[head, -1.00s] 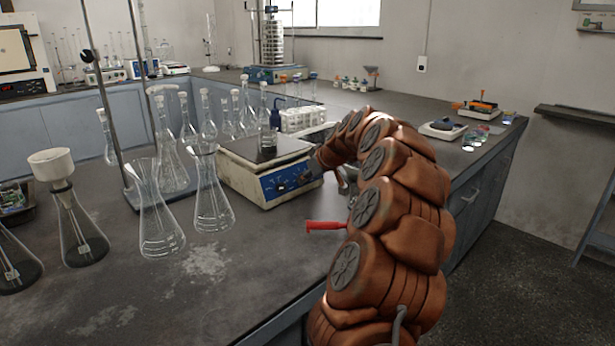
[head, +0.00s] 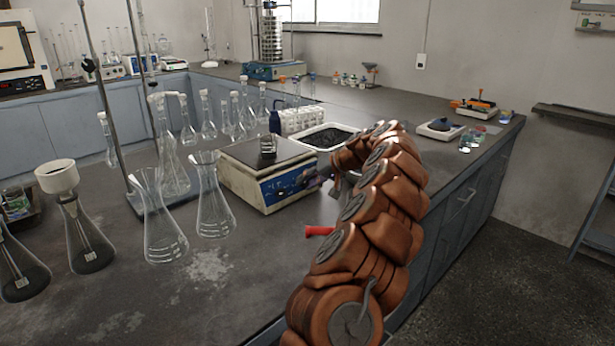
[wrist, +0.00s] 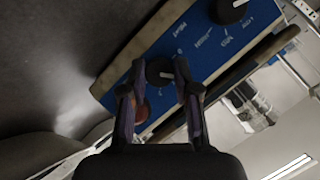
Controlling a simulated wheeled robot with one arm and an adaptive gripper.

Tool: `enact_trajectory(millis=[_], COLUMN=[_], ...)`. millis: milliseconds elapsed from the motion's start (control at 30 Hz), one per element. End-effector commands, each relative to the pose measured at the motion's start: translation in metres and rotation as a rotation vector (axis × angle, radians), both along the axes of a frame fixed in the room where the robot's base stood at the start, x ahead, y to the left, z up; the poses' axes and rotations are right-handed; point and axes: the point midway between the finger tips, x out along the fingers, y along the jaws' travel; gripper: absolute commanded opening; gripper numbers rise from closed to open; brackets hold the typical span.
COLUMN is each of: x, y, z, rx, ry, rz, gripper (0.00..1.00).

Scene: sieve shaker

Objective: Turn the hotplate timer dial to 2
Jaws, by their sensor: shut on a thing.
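The hotplate (head: 240,187) is a cream box with a dark top and a blue front panel, standing mid-bench in the head view. In the wrist view its blue panel (wrist: 195,48) fills the upper middle, with white print and two black knobs. One knob (wrist: 160,70) has a white pointer line and sits between the fingertips of my gripper (wrist: 156,74), which is shut on it. The other knob (wrist: 230,10) is farther up and right, untouched. I cannot tell which is the timer dial or read its number.
A red-handled item (head: 318,230) shows beside my arm.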

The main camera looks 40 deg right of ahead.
Motion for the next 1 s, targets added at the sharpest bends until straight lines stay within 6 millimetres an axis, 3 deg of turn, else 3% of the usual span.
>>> enact_trajectory(millis=[500,1000], x=[-0.002,-0.0024], y=[-0.0033,-0.0032], z=[-0.0015,-0.0042], rx=[0.425,0.619], ry=[-0.007,-0.012], rz=[-0.172,-0.25], gripper=[0.0,0.0])
